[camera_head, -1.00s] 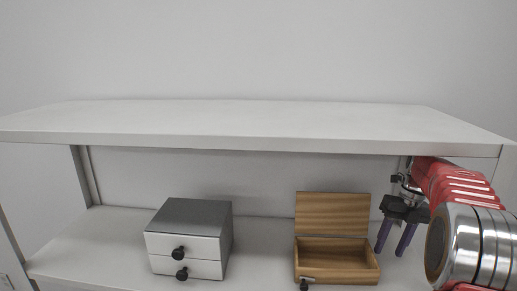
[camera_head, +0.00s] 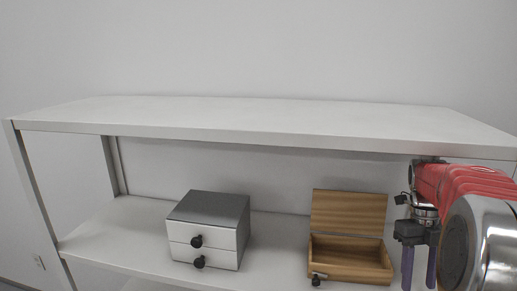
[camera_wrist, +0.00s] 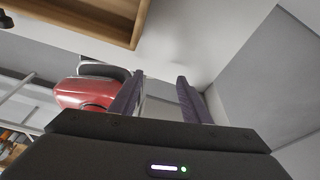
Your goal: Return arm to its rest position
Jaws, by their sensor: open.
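My gripper (camera_head: 420,268) is at the right of the head view, in front of the shelf unit, with its two dark purple fingers pointing down. The fingers are apart and nothing shows between them. In the wrist view, the gripper (camera_wrist: 162,92) also has its fingers apart and empty. My red and silver arm fills the right edge of the head view and partly hides the shelf there.
An open wooden box (camera_head: 350,270) with a raised lid stands on the lower shelf (camera_head: 110,235), just left of my gripper. A grey two-drawer cabinet (camera_head: 208,240) stands further left, drawers shut. The white top shelf (camera_head: 260,115) above is bare.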

